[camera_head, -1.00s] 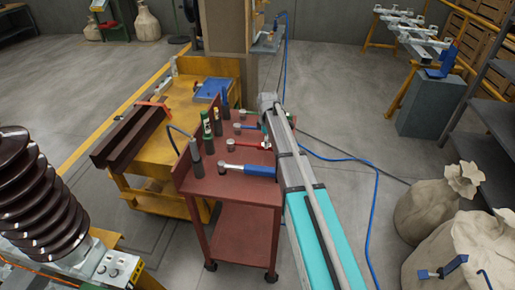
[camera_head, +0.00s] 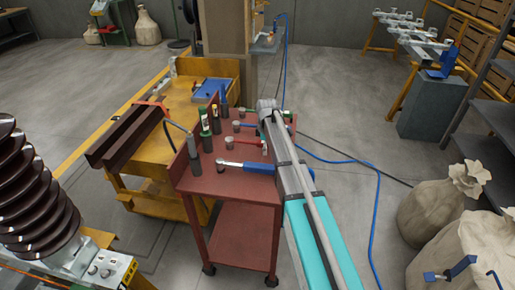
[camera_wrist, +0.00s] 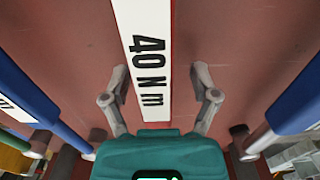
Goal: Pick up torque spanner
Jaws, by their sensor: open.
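On the red cart (camera_head: 225,185) several torque spanners lie side by side. A blue-handled one (camera_head: 257,168) is nearest the front, a red one (camera_head: 250,141) lies behind it, and a green one is mostly hidden by my arm at the back. In the wrist view, a white label reading "40 N m" (camera_wrist: 152,62) runs between my fingers, with thin red edges that look like a handle. My gripper (camera_wrist: 158,84) is open, one finger each side of the label, and holds nothing. Blue handles show at left (camera_wrist: 35,95) and right (camera_wrist: 300,100). Contact cannot be judged.
Dark upright tools (camera_head: 195,158) stand along the cart's left edge. A yellow bench (camera_head: 160,145) with brown beams is left of the cart. A ribbed brown insulator (camera_head: 35,200) is at far left. Sacks (camera_head: 440,210) stand at right. Open floor lies between.

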